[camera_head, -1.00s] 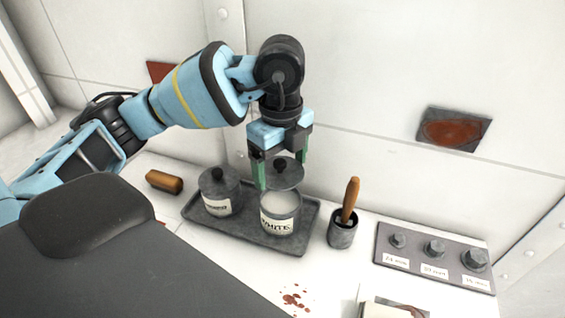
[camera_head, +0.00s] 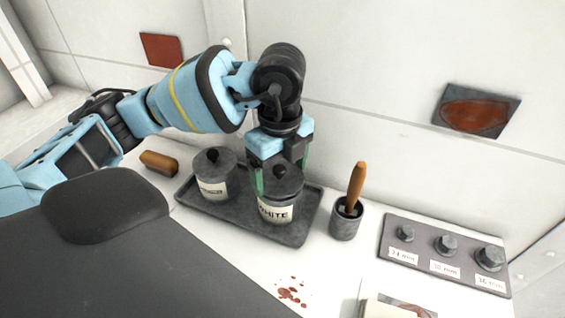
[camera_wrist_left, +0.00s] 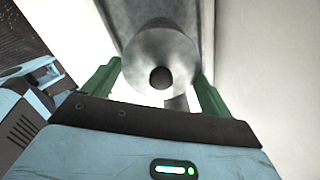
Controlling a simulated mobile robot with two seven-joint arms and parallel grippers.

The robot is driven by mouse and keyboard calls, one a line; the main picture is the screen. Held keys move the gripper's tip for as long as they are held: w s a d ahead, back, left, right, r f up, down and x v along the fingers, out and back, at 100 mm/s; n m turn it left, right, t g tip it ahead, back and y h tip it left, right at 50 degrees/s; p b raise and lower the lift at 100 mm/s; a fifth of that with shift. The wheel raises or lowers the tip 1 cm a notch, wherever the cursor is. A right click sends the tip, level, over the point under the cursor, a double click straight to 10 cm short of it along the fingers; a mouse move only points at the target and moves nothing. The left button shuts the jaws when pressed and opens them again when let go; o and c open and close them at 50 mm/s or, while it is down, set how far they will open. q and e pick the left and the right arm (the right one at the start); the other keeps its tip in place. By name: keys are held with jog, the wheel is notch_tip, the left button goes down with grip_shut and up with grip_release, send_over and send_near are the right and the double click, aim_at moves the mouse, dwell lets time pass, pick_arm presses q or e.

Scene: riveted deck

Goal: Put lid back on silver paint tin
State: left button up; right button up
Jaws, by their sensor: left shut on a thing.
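The round grey lid (camera_head: 287,184) with a dark knob is over the tin's mouth, and no white paint shows. My left gripper (camera_head: 281,177) is shut on the lid, a green finger at each side of it. In the left wrist view the lid (camera_wrist_left: 150,57) and its knob lie between the fingers (camera_wrist_left: 157,86). I cannot tell whether the lid is fully seated. My right gripper is not in view.
A second lidded tin (camera_head: 215,180) stands on the tray's left. A wooden-handled brush sits in a cup (camera_head: 345,222) to the right. A brown-handled item (camera_head: 159,163) lies at left. Red spots mark the bench.

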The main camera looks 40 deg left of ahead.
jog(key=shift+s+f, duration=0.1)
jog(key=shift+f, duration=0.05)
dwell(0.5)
pick_arm(q)
jog(key=shift+p, duration=0.35)
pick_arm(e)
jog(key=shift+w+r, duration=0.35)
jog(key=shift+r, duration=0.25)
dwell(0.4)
pick_arm(q)
jog(key=shift+f+p, duration=0.2)
jog(key=shift+p, duration=0.25)
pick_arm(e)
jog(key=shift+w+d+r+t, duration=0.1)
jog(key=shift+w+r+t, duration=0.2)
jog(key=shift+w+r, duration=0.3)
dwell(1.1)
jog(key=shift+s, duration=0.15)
pick_arm(q)
jog(key=o, duration=0.8)
